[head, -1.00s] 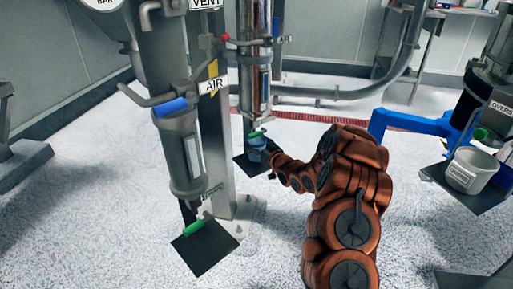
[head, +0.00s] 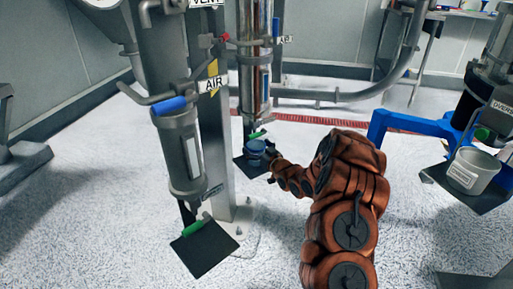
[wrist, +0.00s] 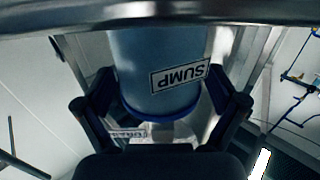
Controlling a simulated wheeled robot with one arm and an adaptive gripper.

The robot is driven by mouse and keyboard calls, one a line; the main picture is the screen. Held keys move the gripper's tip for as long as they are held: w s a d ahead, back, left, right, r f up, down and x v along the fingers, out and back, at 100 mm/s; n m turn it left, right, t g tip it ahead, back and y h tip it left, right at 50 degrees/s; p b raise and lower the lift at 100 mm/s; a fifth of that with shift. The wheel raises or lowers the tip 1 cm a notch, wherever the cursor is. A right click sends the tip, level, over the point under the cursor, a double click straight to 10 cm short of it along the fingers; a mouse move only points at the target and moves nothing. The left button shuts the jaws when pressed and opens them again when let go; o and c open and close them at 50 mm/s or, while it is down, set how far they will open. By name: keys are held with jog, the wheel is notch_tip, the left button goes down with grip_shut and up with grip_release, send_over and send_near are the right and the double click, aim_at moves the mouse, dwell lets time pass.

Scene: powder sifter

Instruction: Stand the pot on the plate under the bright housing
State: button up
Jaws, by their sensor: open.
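The blue pot (head: 255,147) is at the dark plate (head: 243,164) under the bright housing (head: 254,80), a shiny metal column. It looks upright; I cannot tell whether its base rests fully on the plate. In the wrist view the blue pot (wrist: 160,60) carries a white SUMP label that appears upside down. My gripper (wrist: 160,105) is open, with one dark finger on each side of the pot. Small gaps seem to show beside it, but contact is unclear. In the head view my gripper (head: 268,154) is at the pot's right side, its fingers hardly visible.
A grey housing (head: 181,150) marked AIR stands at the left, with an empty dark plate (head: 207,249) and green handle (head: 193,228) below. A light grey pot (head: 472,172) stands on another plate (head: 440,176) at the right, near a blue frame (head: 415,124).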

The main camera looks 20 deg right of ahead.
jog(key=shift+r, duration=0.15)
jog(key=shift+s+d, duration=0.15)
jog(key=shift+s, duration=0.25)
jog(key=s+d+p, duration=0.2)
jog(key=s, duration=0.9)
jog(key=shift+p, duration=0.4)
jog(key=s+a+r+g+h, duration=0.1)
jog(key=s+a+r+g, duration=0.2)
jog(key=s, duration=1.3)
jog(key=s+a+r+m+g+h, duration=0.1)
jog(key=s+a+r+g, duration=0.2)
jog(key=s+a+g, duration=0.6)
jog(key=s+a+r+m+g+h, duration=0.1)
jog(key=s+a+r+g, duration=0.2)
jog(key=s, duration=2)
jog(key=a+g, duration=0.3)
jog(key=g, duration=0.3)
jog(key=shift+r, duration=0.25)
